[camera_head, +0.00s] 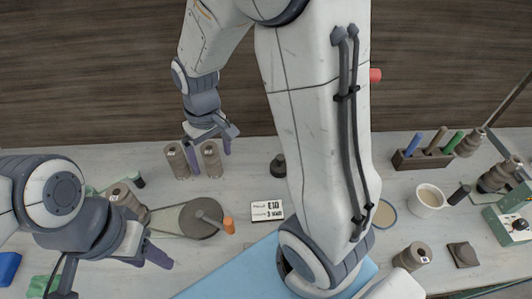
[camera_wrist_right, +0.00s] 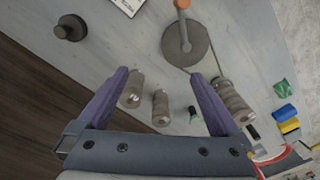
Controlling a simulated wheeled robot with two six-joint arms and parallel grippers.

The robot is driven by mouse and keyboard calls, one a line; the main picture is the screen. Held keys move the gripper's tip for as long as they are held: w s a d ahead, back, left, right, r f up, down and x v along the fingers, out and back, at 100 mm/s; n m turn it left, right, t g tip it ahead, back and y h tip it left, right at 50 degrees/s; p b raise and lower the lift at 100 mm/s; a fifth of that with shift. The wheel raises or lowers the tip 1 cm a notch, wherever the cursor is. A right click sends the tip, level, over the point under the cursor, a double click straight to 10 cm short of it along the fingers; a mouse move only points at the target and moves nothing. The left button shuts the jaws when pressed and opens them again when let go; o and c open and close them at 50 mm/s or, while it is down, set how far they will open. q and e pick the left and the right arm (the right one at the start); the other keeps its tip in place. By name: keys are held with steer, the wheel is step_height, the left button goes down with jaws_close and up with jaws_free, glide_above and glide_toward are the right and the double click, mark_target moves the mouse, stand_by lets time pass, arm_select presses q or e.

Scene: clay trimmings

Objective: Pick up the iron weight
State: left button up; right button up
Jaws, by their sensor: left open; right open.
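The iron weight looks to be the small dark knobbed piece (camera_head: 278,166) standing on the table right of the two thread spools, beside my large arm link in the head view. It also shows at the upper left of the right wrist view (camera_wrist_right: 70,28). My right gripper (camera_head: 209,150) is open and empty, above and behind the two spools, left of the weight. In the right wrist view its purple fingers (camera_wrist_right: 160,76) are spread, with the weight outside them to the left. My left gripper (camera_head: 150,257) is open at the lower left, away from the weight.
Two spools (camera_head: 177,161) stand below the right gripper. A round grey disc with an orange-ended handle (camera_head: 186,219) and a printed card (camera_head: 267,211) lie nearer. Table around the weight is clear.

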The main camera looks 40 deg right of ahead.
steer(key=w+d+f+m, duration=0.2)
steer(key=d+f, duration=0.1)
steer(key=d, duration=0.3)
steer(key=w+d+f+m, duration=0.1)
steer(key=w+d+f, duration=0.25)
steer(key=d, duration=0.35)
steer(key=m, duration=0.2)
glide_above(277, 156)
step_height(277, 156, down, 6)
steer(key=shift+w+f, duration=0.1)
steer(key=shift+f, duration=0.05)
steer(key=shift+s+d+f+m+b, duration=0.2)
steer(key=shift+d+f+m+b, duration=0.1)
steer(key=shift+d+f+b, duration=0.4)
step_height(277, 156, down, 4)
steer(key=b, duration=0.2)
steer(key=shift+b, duration=0.35)
steer(key=f+b, duration=0.1)
steer(key=f, duration=0.1)
steer(key=f+b, duration=0.4)
steer(key=shift+s+a, duration=0.3)
steer(key=shift+a, duration=0.05)
jaws_close()
steer(key=shift+r, duration=0.15)
